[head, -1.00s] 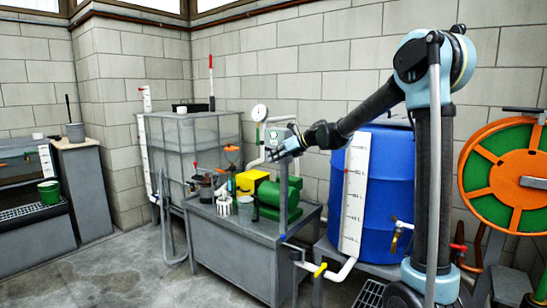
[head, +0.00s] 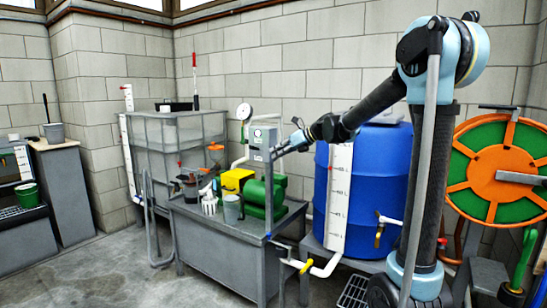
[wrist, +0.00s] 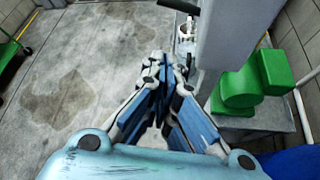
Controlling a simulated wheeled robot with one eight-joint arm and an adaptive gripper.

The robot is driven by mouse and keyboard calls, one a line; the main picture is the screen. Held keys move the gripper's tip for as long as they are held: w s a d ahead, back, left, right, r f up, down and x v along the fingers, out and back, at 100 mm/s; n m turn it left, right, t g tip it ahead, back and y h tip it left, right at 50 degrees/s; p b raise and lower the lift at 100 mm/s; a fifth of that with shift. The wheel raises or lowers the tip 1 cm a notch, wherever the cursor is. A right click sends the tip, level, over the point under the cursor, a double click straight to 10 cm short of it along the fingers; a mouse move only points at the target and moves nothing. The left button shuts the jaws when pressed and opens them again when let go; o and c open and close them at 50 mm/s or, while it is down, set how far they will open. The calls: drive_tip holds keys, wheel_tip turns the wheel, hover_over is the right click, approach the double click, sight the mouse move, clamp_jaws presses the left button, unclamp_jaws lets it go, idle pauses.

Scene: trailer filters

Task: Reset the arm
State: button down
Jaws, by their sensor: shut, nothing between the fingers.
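My gripper (head: 279,153) is in the head view at the end of my raised arm, above the right end of the grey bench (head: 215,250). It is beside a grey panel box (head: 263,138) in the picture; whether they touch cannot be told. In the wrist view my gripper (wrist: 165,65) has its blue-padded fingers brought together, with nothing between them. My arm (head: 375,105) reaches left from its tall column, bent at a high joint.
A green pump (head: 262,195), a yellow box (head: 236,181) and small containers stand on the bench. A blue barrel (head: 370,190) is behind my arm, and an orange-green reel (head: 500,170) is at the right. Bare concrete floor (head: 110,275) lies at the left.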

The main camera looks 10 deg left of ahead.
drive_tip(key=s+d+f+n+h, duration=0.4)
drive_tip(key=s+d+f+n, duration=0.4)
drive_tip(key=s+d, duration=0.4)
drive_tip(key=s+d+f+n+h, duration=0.3)
drive_tip(key=s+d+f+n, duration=0.5)
drive_tip(key=s+d, duration=0.4)
drive_tip(key=s+d+f+n+h, duration=0.4)
drive_tip(key=s+d+f+n, duration=0.4)
drive_tip(key=s+d, duration=0.4)
drive_tip(key=shift+s+d+n+h, duration=0.25)
drive_tip(key=shift+d+n+h, duration=0.05)
drive_tip(key=shift+d, duration=0.7)
